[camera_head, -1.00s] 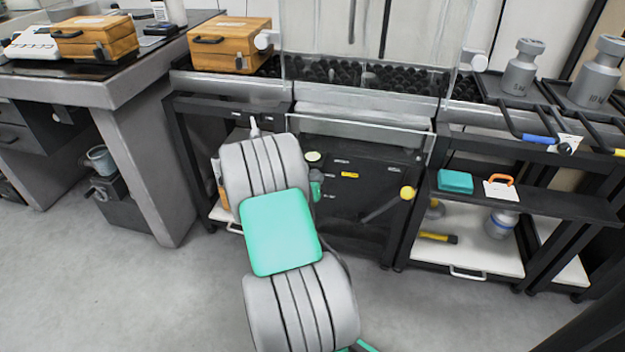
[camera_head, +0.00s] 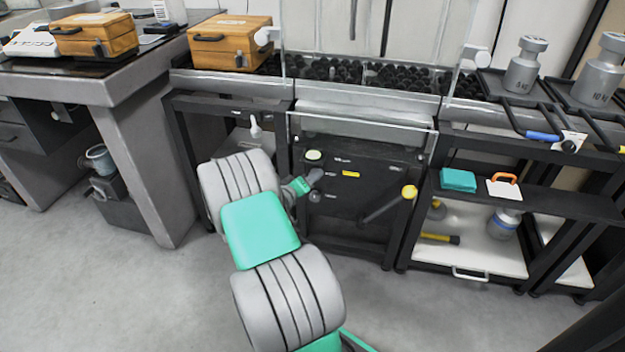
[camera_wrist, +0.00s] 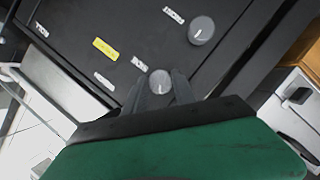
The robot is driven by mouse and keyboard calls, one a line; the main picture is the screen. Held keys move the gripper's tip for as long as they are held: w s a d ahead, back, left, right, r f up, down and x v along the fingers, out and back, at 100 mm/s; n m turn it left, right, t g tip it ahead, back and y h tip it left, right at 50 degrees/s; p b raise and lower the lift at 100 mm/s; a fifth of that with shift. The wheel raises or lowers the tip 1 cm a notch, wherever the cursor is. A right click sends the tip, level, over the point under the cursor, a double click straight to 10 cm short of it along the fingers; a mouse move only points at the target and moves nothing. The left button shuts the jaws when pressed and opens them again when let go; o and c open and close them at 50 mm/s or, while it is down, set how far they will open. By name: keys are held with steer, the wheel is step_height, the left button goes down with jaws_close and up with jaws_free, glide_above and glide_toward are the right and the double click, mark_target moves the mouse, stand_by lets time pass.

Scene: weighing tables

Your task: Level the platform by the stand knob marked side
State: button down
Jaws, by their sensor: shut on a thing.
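My gripper (camera_wrist: 160,92) is shut on a round grey knob (camera_wrist: 160,81) with a pale pointer mark on the stand's dark front panel. A small white label (camera_wrist: 139,62) sits beside this knob, its text too small to read surely. A second grey knob (camera_wrist: 201,30) with its own label (camera_wrist: 173,15) is apart from the fingers; it also shows in the head view (camera_head: 315,197). In the head view my gripper (camera_head: 315,175) meets the panel (camera_head: 350,210) from the left, and its fingers hide the held knob. I cannot tell which part is the platform or its tilt.
A lever with a yellow knob (camera_head: 409,192) projects on the panel's right. A clear shield (camera_head: 375,45) stands above the stand. A shelf with a teal box (camera_head: 458,180) is to the right, a grey table (camera_head: 125,85) to the left. The floor (camera_head: 130,300) in front is open.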

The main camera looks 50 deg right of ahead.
steer(key=shift+w, duration=0.1)
stand_by(0.3)
steer(key=c, duration=1)
jaws_free()
steer(key=p+v, duration=0.2)
steer(key=v, duration=0.5)
steer(key=shift+a+r+p, duration=0.1)
steer(key=shift+a+p, duration=0.3)
